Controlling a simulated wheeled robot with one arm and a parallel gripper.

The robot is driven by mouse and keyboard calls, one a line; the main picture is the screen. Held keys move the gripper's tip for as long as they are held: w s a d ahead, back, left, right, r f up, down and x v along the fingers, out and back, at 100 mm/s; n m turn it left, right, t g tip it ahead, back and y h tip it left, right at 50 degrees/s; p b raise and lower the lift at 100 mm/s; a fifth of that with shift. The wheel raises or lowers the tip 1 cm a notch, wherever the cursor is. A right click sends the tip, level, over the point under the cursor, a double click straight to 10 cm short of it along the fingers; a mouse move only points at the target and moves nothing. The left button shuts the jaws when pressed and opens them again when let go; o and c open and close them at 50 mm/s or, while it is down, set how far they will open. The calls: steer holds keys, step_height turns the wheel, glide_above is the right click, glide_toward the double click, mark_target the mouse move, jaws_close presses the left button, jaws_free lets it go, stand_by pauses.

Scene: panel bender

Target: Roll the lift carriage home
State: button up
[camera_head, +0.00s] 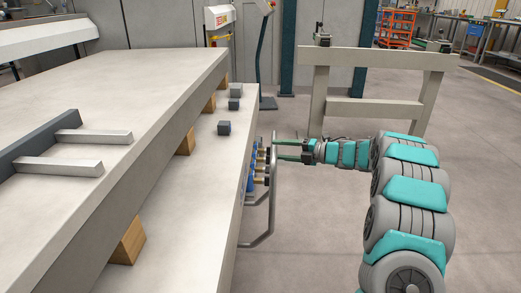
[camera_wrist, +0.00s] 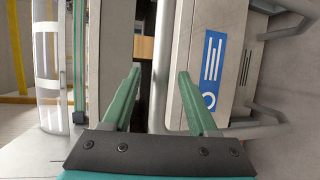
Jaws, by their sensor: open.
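The lift carriage (camera_head: 175,215) is a large pale grey slab-topped body filling the left of the head view. A bent grey tube handle (camera_head: 272,195) stands out from its right side, beside a blue label (camera_head: 250,170). My gripper (camera_head: 277,150) is at the upper end of this handle, with its green fingers pointing left at the carriage. In the wrist view my gripper (camera_wrist: 159,75) is open, and a pale upright bar (camera_wrist: 160,100) shows between the fingers. I cannot tell whether they touch it. The blue label (camera_wrist: 212,68) also shows there, right of the fingers.
A pale sheet (camera_head: 150,75) rests on wooden blocks (camera_head: 128,243) above the carriage top. Small grey blocks (camera_head: 224,128) sit near its right edge. A pale frame (camera_head: 375,105) stands behind my arm. The floor (camera_head: 310,240) right of the handle is clear.

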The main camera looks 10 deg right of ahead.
steer(key=x, duration=0.7)
steer(key=shift+w, duration=0.1)
jaws_close()
steer(key=shift+r, duration=0.1)
